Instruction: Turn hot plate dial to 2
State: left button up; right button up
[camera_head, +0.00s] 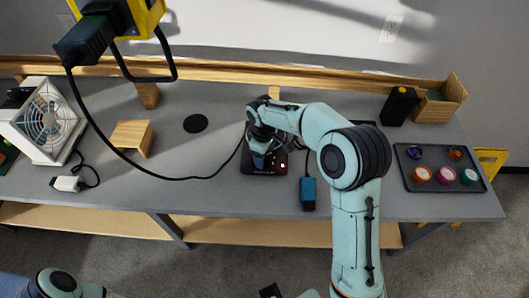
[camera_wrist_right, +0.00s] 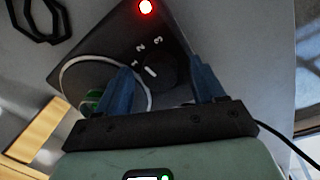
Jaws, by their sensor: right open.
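The black hot plate (camera_head: 265,171) sits on the grey bench, with a lit red light on its front. In the right wrist view the hot plate (camera_wrist_right: 96,52) shows its dark round dial (camera_wrist_right: 168,72), with the marks 1, 2 and 3 beside it. A short white line shows on the dial; I cannot tell exactly which number it points at. My right gripper (camera_wrist_right: 161,73) is open, its blue fingers on either side of the dial; contact cannot be made out. In the head view my right arm and gripper hide much of the hot plate. My left gripper is out of view.
A blue-and-black device (camera_head: 308,194) lies right of the hot plate. A dark tray (camera_head: 413,182) with several coloured jars is farther right. A yellow-and-black device (camera_head: 95,38) hangs above.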

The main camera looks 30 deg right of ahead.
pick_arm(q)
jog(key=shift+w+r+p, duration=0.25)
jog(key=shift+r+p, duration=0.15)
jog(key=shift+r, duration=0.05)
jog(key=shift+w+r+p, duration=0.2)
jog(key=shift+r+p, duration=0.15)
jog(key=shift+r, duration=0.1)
pick_arm(e)
notch_tip(320, 180, up, 14)
jog(key=shift+s+a+f, duration=0.25)
jog(key=shift+a, duration=0.15)
jog(key=shift+f, duration=0.1)
